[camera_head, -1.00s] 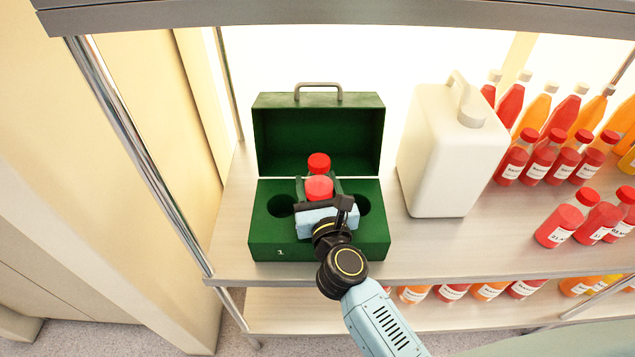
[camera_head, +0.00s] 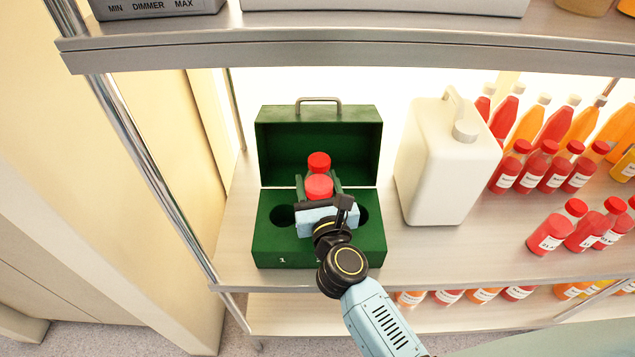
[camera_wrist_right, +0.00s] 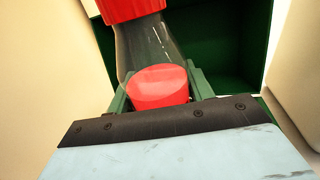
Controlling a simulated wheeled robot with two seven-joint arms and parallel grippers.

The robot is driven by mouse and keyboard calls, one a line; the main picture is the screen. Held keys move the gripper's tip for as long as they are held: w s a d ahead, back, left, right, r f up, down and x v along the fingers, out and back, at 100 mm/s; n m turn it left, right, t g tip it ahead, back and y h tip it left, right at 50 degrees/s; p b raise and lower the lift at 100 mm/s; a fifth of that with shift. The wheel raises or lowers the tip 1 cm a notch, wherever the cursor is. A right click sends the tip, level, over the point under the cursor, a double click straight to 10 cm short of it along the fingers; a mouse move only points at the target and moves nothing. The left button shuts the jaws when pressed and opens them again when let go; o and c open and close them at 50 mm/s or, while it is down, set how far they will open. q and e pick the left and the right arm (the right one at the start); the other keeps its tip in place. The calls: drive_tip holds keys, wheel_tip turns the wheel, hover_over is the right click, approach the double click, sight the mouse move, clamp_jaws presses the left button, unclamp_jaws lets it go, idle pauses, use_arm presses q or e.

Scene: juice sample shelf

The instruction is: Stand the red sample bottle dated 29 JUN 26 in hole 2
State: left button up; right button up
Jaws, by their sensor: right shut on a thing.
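The green case (camera_head: 268,245) stands open on the shelf, its lid up at the back. A hole (camera_head: 282,215) shows at the left, above a "1", and another (camera_head: 362,214) at the right; the middle is hidden. My right gripper (camera_head: 319,184) is shut on a bottle with a red cap (camera_head: 319,160), clear upper part and red juice (camera_head: 319,187), over the middle of the case. In the right wrist view the bottle (camera_wrist_right: 158,88) is between the green fingers (camera_wrist_right: 160,92). Its base is hidden, so I cannot tell its depth in the hole. No date is readable. My left gripper is out of view.
A white jug (camera_head: 440,170) stands close to the right of the case. Several red and orange bottles (camera_head: 550,232) stand farther right. A metal post (camera_head: 175,175) rises at the left, and an upper shelf (camera_head: 340,58) hangs above.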

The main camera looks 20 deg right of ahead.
drive_tip(key=o, duration=1.2)
drive_tip(key=shift+o, duration=0.2)
drive_tip(key=s+a+b, duration=0.1)
drive_tip(key=s, duration=1.2)
drive_tip(key=shift+s+b, duration=0.15)
drive_tip(key=shift+b, duration=0.2)
